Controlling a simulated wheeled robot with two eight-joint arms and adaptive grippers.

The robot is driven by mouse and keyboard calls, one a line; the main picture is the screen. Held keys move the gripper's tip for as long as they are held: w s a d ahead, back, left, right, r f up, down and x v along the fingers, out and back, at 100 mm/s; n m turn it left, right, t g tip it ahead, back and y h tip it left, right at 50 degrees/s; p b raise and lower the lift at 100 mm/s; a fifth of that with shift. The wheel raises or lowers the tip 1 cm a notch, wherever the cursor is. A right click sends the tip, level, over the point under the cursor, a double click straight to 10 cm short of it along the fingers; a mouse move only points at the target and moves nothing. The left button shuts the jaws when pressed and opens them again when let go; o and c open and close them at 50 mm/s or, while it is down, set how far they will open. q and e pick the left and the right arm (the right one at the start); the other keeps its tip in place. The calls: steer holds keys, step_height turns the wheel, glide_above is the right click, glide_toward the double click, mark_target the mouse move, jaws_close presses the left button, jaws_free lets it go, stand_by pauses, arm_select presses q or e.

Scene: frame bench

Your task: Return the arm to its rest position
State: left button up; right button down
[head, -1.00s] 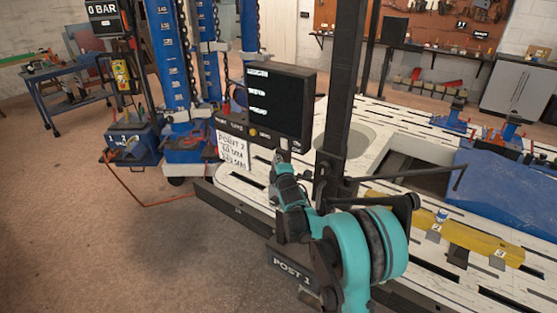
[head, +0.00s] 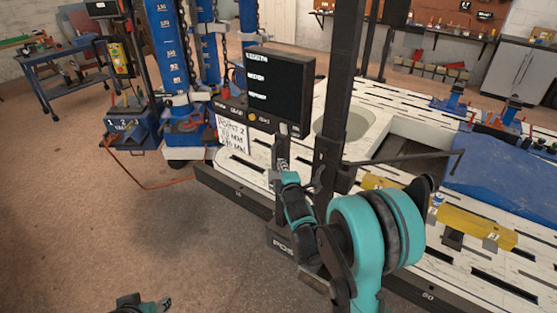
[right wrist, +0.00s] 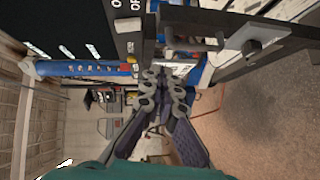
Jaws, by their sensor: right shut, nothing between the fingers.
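My right arm (head: 375,240), teal and black, reaches up from the bottom right in the head view. Its right gripper (head: 281,152) is in front of the control box with the black screen (head: 276,90), near the dark post. In the right wrist view the right gripper's fingers (right wrist: 163,88) are together with nothing between them. Whether the fingers touch the box is not clear. A small teal and black part of my left arm (head: 140,304) shows at the bottom left edge; its fingers cannot be made out.
A dark upright post (head: 338,110) with a side rod (head: 410,160) stands close to the right arm. The white slotted bench (head: 480,262) carries a yellow beam (head: 485,228) and a blue panel (head: 505,175). Blue towers (head: 172,70) stand behind. The floor at left (head: 130,230) is open.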

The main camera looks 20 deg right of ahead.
steer(key=s+a+r+m+g, duration=0.15)
steer(key=s+m, duration=0.25)
steer(key=s, duration=0.4)
steer(key=s+a+r+m+g, duration=0.1)
steer(key=s+r+m+g, duration=0.2)
steer(key=s, duration=0.4)
steer(key=s+a+f+m+g+y, duration=0.1)
steer(key=s+f+m+g, duration=0.1)
steer(key=s, duration=0.8)
steer(key=s+a+f+m+g, duration=0.2)
steer(key=s+m, duration=0.4)
steer(key=s, duration=0.5)
step_height(320, 180, down, 2)
steer(key=shift+s+a+f+g+y, duration=0.15)
steer(key=shift+s+f+g+y, duration=0.1)
steer(key=shift+g+y, duration=0.2)
